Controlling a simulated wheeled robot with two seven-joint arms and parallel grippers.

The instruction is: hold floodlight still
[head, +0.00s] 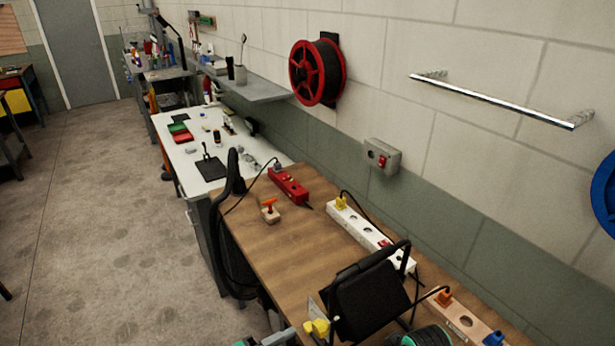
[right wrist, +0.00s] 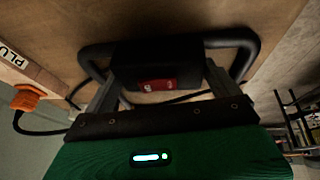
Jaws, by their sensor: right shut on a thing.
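The floodlight (head: 370,301) is a black tilted panel with a tubular frame, at the near end of the wooden bench in the head view. In the right wrist view a black housing with a red rocker switch (right wrist: 158,86) sits inside a black tubular loop (right wrist: 253,48). My right gripper (right wrist: 160,92) has its two grey fingers on either side of this housing and is shut on it. The fingertips are partly hidden by the housing. Whether the light's feet touch the bench is unclear. My left gripper is not clearly in view.
The wooden bench (head: 262,240) holds a red power strip (head: 289,187), a white strip (head: 356,231) and a strip with orange and blue plugs (head: 466,320). A yellow item (head: 318,327) lies beside the floodlight. A metal rail (head: 495,100) is on the wall. Open floor lies left.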

